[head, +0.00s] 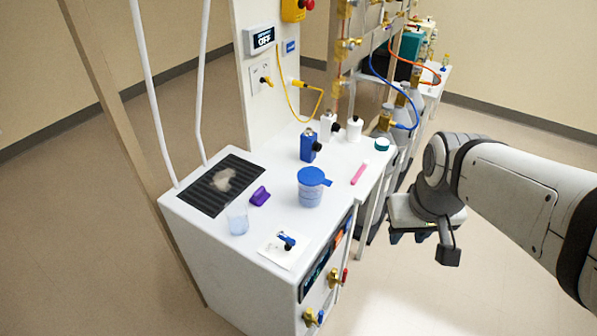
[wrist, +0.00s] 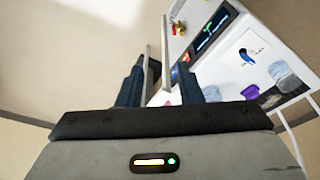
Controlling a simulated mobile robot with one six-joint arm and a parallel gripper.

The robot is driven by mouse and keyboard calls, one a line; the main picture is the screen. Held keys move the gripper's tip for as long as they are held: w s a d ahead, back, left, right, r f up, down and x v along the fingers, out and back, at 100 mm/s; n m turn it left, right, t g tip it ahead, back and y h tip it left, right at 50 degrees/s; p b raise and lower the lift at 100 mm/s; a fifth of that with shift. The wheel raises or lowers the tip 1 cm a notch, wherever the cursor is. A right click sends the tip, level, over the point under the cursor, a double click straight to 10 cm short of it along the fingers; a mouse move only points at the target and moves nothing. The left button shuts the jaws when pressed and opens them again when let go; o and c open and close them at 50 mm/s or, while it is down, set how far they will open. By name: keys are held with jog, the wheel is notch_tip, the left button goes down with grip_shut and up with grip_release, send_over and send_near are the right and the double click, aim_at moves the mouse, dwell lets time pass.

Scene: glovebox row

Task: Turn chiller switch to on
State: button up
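A blue rotary-looking switch (head: 287,240) sits on a white plate at the front of the white bench top. It also shows in the wrist view (wrist: 247,56), where the plate's print is too small to read. A wall display (head: 262,39) on the white panel reads OFF, with smaller text above that I cannot read. I cannot tell for certain which is the chiller's. My gripper (head: 410,238) is right of the bench, apart from it, pointing down. In the wrist view my gripper (wrist: 163,72) has its fingers apart with nothing held between them.
On the bench top (head: 200,232) stand a blue-lidded cup (head: 311,190), a clear beaker (head: 237,219), a purple block (head: 260,196), a blue bottle (head: 308,146) and a pink stick (head: 358,174). A dark grille (head: 208,199) is at left. Brass valves (head: 312,317) jut from the front. Floor is clear around my gripper.

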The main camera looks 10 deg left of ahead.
jog(key=w+a+n+g+p, duration=0.1)
jog(key=w+a+n, duration=0.2)
jog(key=w+a, duration=0.25)
jog(key=n+g+p, duration=0.2)
jog(key=n+p, duration=0.1)
jog(key=n, duration=0.5)
send_over(284, 235)
notch_tip(284, 235, down, 10)
jog(key=shift+d+f, duration=0.1)
jog(key=shift+d, duration=0.05)
jog(key=shift+f, duration=0.25)
notch_tip(284, 235, down, 8)
jog(key=shift+r+p, duration=0.2)
jog(key=shift+p, duration=0.3)
jog(key=shift+c, duration=0.4)
grip_shut()
